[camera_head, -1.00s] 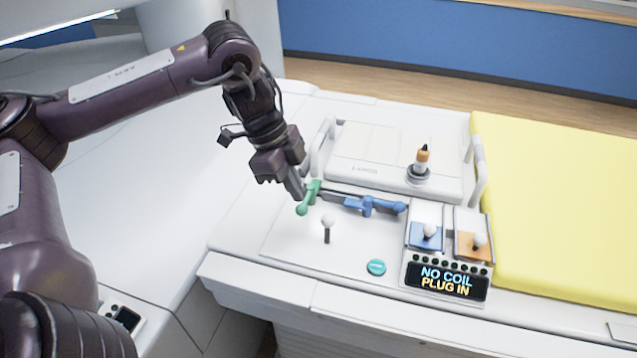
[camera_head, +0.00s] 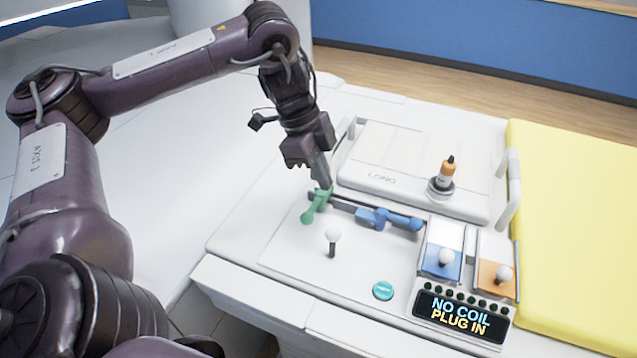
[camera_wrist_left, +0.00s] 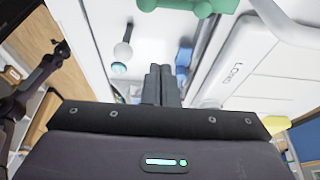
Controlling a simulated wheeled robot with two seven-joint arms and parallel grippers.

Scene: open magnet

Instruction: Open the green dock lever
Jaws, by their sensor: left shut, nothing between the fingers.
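The green dock lever (camera_head: 316,205) lies at the left end of the dark slot in the white panel, with its round knob toward the front left. It also shows at the top of the left wrist view (camera_wrist_left: 190,5), partly cut off. My left gripper (camera_head: 325,183) is shut and empty, its fingertips just behind and above the green lever; I cannot tell whether they touch it. Its closed fingers also show in the wrist view (camera_wrist_left: 161,82). My right gripper is not in view.
A blue lever (camera_head: 389,218) lies right of the green one. A white-knobbed stick (camera_head: 333,240), a teal button (camera_head: 383,290), blue and orange switches, and a display (camera_head: 450,316) reading "NO COIL PLUG IN" are nearby. A white coil plate (camera_head: 400,160) with an orange-topped plug (camera_head: 445,175) stands behind.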

